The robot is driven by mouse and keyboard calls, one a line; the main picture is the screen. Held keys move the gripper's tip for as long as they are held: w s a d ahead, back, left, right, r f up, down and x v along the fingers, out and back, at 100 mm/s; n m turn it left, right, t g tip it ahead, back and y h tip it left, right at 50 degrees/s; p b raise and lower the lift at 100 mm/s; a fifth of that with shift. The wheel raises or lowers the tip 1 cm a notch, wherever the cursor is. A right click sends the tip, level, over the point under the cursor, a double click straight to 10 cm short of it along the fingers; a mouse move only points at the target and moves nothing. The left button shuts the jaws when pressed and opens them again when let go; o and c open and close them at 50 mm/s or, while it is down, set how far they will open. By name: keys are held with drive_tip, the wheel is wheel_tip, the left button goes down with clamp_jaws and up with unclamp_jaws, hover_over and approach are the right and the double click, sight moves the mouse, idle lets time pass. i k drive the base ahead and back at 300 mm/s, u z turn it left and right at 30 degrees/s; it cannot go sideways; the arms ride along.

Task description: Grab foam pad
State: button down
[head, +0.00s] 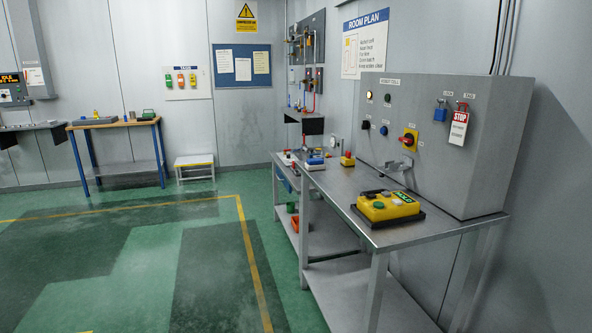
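A dark, flat pad (396,222), which looks like the foam pad, lies on the near steel bench (340,183). A yellow control box (388,206) with green and red buttons and a dark top part rests on it and covers most of it. Only the pad's dark edges show around the box. My gripper is not in this view.
A grey control panel (480,110) with knobs, a blue padlock and a red stop tag stands behind the pad. Small devices (314,158) sit farther along the bench. A wooden table (115,124) and a low stool (194,160) stand far left. The green floor (120,270) is open.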

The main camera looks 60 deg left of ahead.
sight(317, 164)
drive_tip(key=u, duration=0.3)
drive_tip(key=i, duration=0.2)
drive_tip(key=u, duration=2.35)
drive_tip(key=k, duration=1.3)
drive_tip(key=u, duration=0.5)
drive_tip(key=i, duration=0.65)
drive_tip(key=z, duration=0.6)
drive_tip(key=i, duration=1.1)
drive_tip(key=z, duration=0.45)
drive_tip(key=i, duration=0.6)
drive_tip(key=z, duration=0.05)
